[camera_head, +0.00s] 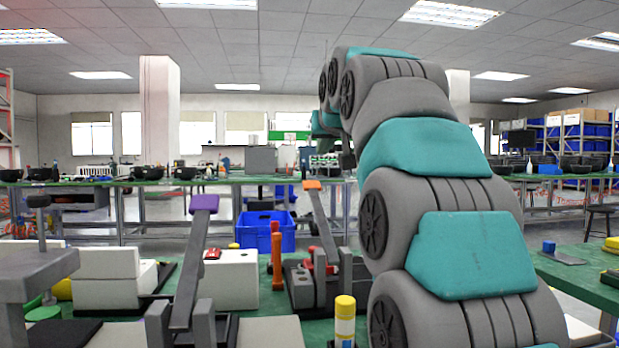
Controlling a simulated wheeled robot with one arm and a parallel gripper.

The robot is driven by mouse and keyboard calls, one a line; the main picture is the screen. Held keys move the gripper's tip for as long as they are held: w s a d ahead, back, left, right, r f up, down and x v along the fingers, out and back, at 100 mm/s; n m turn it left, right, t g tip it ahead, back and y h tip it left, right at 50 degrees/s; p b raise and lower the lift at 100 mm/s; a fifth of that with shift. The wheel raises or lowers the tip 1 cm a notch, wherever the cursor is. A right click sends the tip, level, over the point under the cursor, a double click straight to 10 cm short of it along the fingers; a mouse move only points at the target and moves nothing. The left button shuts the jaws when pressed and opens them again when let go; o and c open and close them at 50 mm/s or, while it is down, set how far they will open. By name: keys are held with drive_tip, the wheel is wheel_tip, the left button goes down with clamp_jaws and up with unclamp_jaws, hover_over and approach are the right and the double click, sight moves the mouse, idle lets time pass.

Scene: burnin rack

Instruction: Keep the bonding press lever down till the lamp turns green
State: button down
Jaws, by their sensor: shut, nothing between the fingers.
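Two levered devices stand on the green bench in front of me; I cannot tell which is the bonding press. The nearer one has a long grey lever with a purple end (204,203), raised and tilted. The other has a dark lever with an orange end (312,185), also raised, over a grey base with red parts. A small red piece (212,254) sits on a white box (232,280) between them; I cannot tell whether it is a lamp. No green lamp can be made out. My gripper is hidden behind my grey and teal arm, which rises at the right and bends away.
A blue crate (266,231) stands behind the devices. A yellow-capped bottle (345,320) stands close to my arm. A grey press-like block (38,268) is at the left edge. A green table (585,280) lies at right, with a blue cube (549,246) on a plate.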

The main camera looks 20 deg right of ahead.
idle(0.3)
approach(312, 182)
drive_tip(key=w, duration=0.1)
drive_tip(key=w+r, duration=0.2)
drive_tip(key=shift+w+d, duration=0.3)
drive_tip(key=shift+d, duration=0.1)
drive_tip(key=shift+w+f, duration=0.25)
drive_tip(key=shift+f, duration=0.1)
drive_tip(key=shift+w+d+f, duration=0.1)
drive_tip(key=shift+w+f, duration=0.25)
drive_tip(key=shift+f, duration=0.45)
drive_tip(key=shift+w+d+f, duration=0.1)
drive_tip(key=shift+w+f, duration=0.25)
drive_tip(key=shift+f, duration=0.45)
